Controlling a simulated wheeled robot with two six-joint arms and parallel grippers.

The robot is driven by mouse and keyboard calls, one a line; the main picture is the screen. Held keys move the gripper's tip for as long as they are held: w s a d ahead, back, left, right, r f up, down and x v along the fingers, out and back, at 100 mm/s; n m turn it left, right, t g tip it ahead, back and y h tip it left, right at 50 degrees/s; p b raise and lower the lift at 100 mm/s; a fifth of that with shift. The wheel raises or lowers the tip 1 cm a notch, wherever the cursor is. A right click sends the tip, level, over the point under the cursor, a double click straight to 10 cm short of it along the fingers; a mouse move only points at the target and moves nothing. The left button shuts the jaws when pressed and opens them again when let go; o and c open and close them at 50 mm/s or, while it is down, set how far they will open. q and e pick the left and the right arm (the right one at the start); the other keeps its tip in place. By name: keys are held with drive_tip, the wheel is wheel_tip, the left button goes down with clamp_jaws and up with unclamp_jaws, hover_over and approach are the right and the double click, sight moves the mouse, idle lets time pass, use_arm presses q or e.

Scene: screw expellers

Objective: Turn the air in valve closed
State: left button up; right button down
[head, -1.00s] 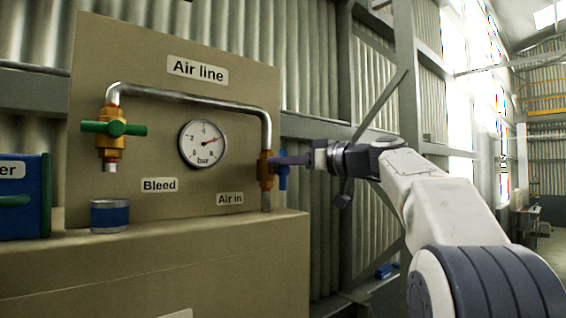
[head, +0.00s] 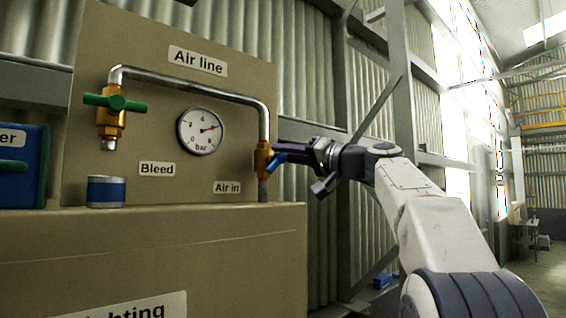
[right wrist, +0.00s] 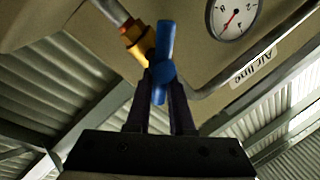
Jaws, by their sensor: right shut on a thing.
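The air in valve is a brass body (head: 262,160) with a blue handle (head: 279,158), low on the right end of the pipe above the "Air in" label (head: 227,187). My right gripper (head: 283,151) reaches it from the right. In the right wrist view, my right gripper (right wrist: 163,88) has its two dark fingers closed on either side of the blue handle (right wrist: 163,45). The handle stands slanted in the head view, partly hidden by the fingers. The brass body (right wrist: 137,40) shows behind it. My left gripper is not in view.
A pressure gauge (head: 200,131) has its needle pointing right and slightly up. The bleed valve's green handle (head: 115,103) lies crosswise at left, above a blue-banded cup (head: 107,191). A blue box (head: 22,180) stands at far left. The metal pipe (head: 190,87) arches between the valves.

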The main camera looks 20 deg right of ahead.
drive_tip(key=m, duration=0.2)
drive_tip(key=m+b, duration=0.1)
drive_tip(key=m+t+h+b, duration=0.1)
drive_tip(key=m, duration=0.1)
drive_tip(key=shift+d+f+m, duration=0.25)
drive_tip(key=shift+f+m, duration=0.05)
drive_tip(key=shift+f, duration=0.1)
drive_tip(key=shift+w+d+f+m+t+h+b, duration=0.15)
drive_tip(key=shift+m+t+h+b, duration=0.35)
drive_tip(key=shift+m, duration=0.95)
drive_tip(key=shift+s+a+f+m+t+h+b, duration=0.1)
drive_tip(key=shift+f+m+t+h+b, duration=0.35)
drive_tip(key=shift+m, duration=1)
drive_tip(key=shift+r+g+h, duration=0.25)
drive_tip(key=shift+r+h, duration=0.05)
drive_tip(key=shift+h, duration=0.05)
drive_tip(key=c, duration=0.8)
unclamp_jaws()
drive_tip(key=b+v, duration=0.5)
drive_tip(key=v, duration=0.5)
drive_tip(key=shift+d, duration=0.2)
drive_tip(key=shift+f, duration=0.2)
